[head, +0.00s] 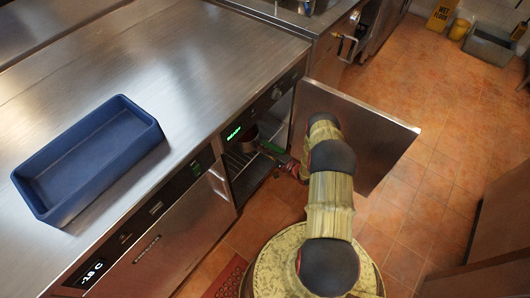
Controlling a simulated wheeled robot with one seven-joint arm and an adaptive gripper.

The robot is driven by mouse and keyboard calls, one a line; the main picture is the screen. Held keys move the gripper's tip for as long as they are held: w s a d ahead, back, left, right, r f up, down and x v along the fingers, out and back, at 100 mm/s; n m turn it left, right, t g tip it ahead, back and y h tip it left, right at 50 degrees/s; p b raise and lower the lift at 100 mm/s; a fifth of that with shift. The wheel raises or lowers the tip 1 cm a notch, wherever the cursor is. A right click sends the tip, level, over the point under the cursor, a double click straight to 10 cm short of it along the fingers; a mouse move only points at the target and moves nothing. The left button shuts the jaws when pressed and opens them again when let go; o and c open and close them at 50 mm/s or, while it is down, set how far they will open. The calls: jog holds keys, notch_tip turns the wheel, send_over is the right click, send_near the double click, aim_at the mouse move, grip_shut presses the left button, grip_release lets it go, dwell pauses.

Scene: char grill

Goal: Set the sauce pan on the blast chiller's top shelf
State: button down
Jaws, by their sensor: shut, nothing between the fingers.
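The blast chiller (225,180) is built in under the steel counter, and its door (365,135) stands wide open to the right. A small dark round thing, apparently the sauce pan (247,138), shows in the upper part of the opening, seemingly on the top shelf; its underside and handle are hard to make out. Whether the fingertips touch the pan cannot be told. Wire racks show lower in the opening, in shadow.
A blue tray (150,140) lies on the counter (210,60) at left. A front panel below it shows a temperature display (92,274). Tiled floor (430,150) is clear farther right; a yellow wet-floor sign (441,14) stands far back.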

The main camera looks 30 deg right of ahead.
jog(key=shift+w+a, duration=0.1)
jog(key=shift+w, duration=0.1)
jog(key=x, duration=1.7)
jog(key=shift+w+a, duration=0.15)
jog(key=shift+w, duration=0.2)
jog(key=shift+f, duration=0.1)
